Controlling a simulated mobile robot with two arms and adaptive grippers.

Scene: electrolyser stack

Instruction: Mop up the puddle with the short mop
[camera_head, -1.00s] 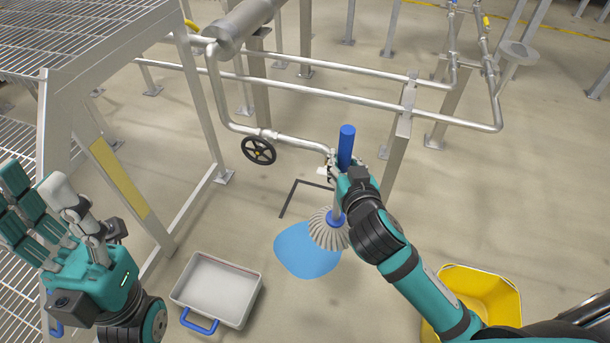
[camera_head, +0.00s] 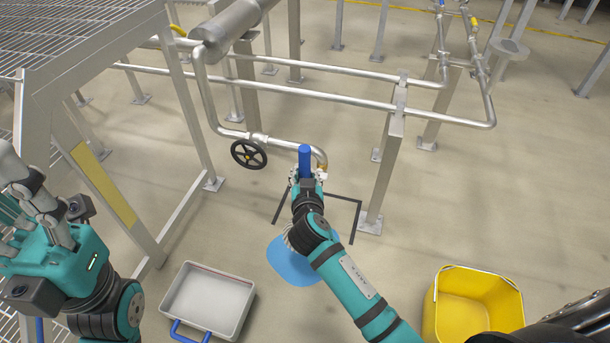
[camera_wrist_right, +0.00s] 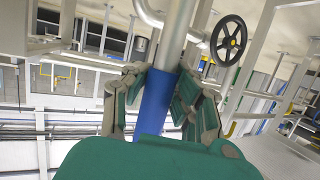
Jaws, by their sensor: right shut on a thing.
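The blue puddle (camera_head: 292,265) lies on the floor in the middle of the head view, partly hidden by my right forearm. My right gripper (camera_head: 306,178) is shut on the short mop, around its handle. The blue top of the short mop (camera_head: 305,158) stands up above the hand, and the blue grip also shows between the fingers in the right wrist view (camera_wrist_right: 154,104). A bit of the grey mop head shows beside my forearm over the puddle; the rest is hidden. My left gripper (camera_head: 30,205) is at the left edge, raised, with its fingers spread and nothing seen in it.
A grey tray with a blue handle (camera_head: 170,305) stands on the floor left of the puddle. A yellow bucket (camera_head: 436,300) stands to the right. Pipes with a black handwheel (camera_head: 248,154) and a metal post (camera_head: 384,175) are just behind.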

